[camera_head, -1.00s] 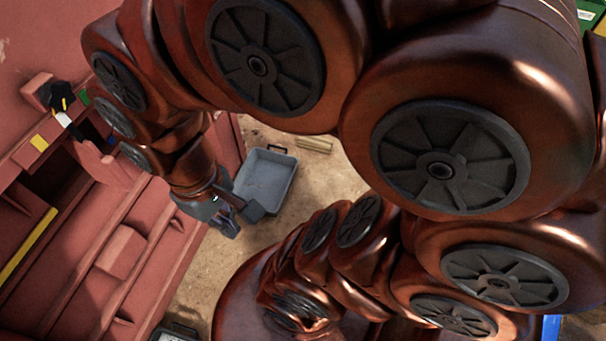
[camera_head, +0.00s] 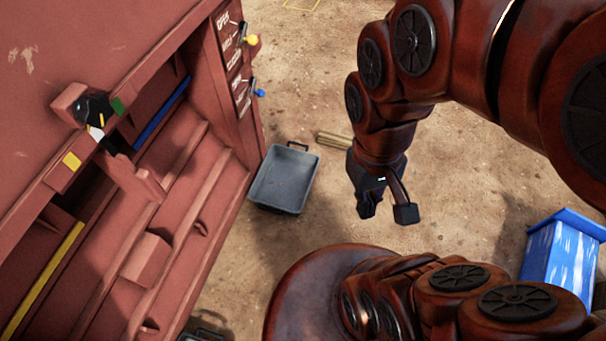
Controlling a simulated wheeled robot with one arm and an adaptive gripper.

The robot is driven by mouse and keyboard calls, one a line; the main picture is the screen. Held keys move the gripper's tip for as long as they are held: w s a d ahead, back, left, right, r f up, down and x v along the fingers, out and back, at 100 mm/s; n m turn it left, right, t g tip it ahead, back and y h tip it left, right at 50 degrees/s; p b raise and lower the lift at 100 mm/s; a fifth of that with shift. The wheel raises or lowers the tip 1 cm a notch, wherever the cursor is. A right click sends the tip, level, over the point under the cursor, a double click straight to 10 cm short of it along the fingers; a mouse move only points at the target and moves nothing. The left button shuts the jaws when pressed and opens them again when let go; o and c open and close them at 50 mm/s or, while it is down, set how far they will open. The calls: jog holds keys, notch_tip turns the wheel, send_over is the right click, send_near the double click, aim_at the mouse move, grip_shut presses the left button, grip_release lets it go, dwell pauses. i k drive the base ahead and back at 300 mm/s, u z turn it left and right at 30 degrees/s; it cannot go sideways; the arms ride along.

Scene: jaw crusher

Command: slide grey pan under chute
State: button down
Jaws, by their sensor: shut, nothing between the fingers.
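The grey pan (camera_head: 283,181), a shallow rectangular tray with a dark handle at its far end, lies on the sandy ground beside the red crusher's right end. It looks empty. My gripper (camera_head: 366,208) is to the right of the pan, clear of it, pointing down and holding nothing. I cannot clearly make out which part of the red crusher (camera_head: 130,235) is the chute.
A panel with yellow and blue levers (camera_head: 245,65) is on the crusher's end. Light wooden pieces (camera_head: 335,140) lie beyond the pan. A blue box (camera_head: 562,255) stands at the right. Another dark-handled thing (camera_head: 205,332) is cut off at the bottom edge. Open sand surrounds the pan's right side.

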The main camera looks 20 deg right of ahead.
aim_at(295, 169)
jog(key=z, duration=0.7)
jog(key=i, duration=0.85)
jog(key=u, duration=2.6)
